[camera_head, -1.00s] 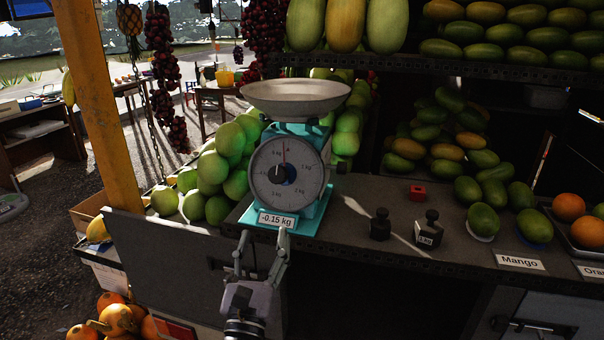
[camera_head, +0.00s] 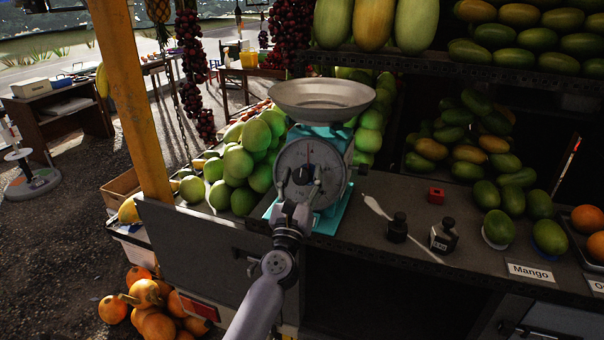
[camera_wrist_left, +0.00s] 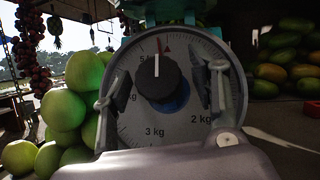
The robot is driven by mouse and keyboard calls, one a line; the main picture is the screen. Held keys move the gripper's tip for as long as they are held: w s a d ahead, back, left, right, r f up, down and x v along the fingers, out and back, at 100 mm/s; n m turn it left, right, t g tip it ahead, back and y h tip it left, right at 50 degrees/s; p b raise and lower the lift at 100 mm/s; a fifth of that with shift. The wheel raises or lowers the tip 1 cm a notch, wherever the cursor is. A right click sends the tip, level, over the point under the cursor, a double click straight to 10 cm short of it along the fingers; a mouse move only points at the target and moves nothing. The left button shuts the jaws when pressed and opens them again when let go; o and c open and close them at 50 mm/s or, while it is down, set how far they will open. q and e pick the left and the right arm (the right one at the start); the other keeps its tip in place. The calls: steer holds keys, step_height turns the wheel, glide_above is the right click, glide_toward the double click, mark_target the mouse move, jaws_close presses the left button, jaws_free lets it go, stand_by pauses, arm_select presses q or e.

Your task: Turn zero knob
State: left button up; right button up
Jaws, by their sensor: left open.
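The teal scale (camera_head: 330,218) with a metal pan (camera_head: 321,97) stands on the dark counter. Its round dial faces me. The black zero knob (camera_wrist_left: 160,77) sits at the dial's middle, with a white line on it and a blue part behind it. The red needle (camera_wrist_left: 158,46) points almost straight up, slightly left of the red triangle mark. My left gripper (camera_head: 303,186) is in front of the dial. In the left wrist view its open fingers (camera_wrist_left: 160,88) stand on either side of the knob, apart from it.
Two black weights (camera_head: 443,235) and a small red cube (camera_head: 436,195) are on the counter right of the scale. Green fruit (camera_head: 240,165) is piled close on its left. A yellow post (camera_head: 132,100) stands further left.

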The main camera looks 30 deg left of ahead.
arm_select(q)
steer(key=shift+r, duration=0.1)
steer(key=shift+c, duration=0.4)
steer(key=c, duration=1.1)
